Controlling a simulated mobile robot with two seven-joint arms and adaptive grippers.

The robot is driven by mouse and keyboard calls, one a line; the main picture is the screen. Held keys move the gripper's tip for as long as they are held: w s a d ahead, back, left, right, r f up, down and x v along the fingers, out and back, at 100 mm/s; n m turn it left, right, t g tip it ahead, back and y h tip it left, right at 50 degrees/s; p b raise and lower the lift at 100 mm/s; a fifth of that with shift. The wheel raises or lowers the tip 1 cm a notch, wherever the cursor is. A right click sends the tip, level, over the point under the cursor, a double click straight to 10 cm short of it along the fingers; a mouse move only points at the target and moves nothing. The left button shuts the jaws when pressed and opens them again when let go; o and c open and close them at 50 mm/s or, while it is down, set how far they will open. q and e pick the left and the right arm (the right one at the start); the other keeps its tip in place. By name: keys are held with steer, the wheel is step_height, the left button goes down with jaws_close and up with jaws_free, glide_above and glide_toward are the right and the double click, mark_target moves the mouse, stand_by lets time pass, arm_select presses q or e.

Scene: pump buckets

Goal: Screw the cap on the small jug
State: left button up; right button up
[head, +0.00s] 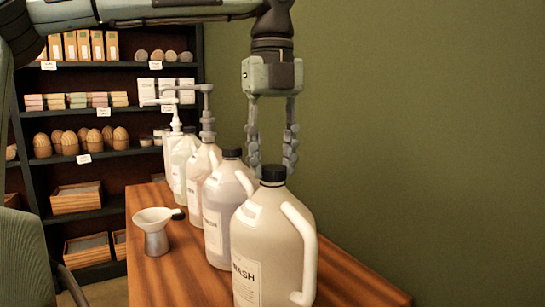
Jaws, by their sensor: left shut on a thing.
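My left gripper (272,166) points straight down over the nearest white jug (270,245). Its two fingers are on either side of that jug's black cap (273,173) and shut on it. The cap sits at the top of the neck; I cannot tell how tightly it is seated. The jug stands upright with a handle on its right and a "WASH" label. A second jug (228,200) with a black cap (231,153) stands just behind it. I cannot tell from size which jug is the small one. My right gripper is not in view.
Behind stand a jug with a grey pump (207,110) and containers with white pumps (175,112). The wooden counter (180,275) is bare at front left. Stocked shelves (100,150) stand behind.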

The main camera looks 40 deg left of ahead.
arm_select(q)
steer(key=o, duration=0.8)
step_height(320, 180, up, 12)
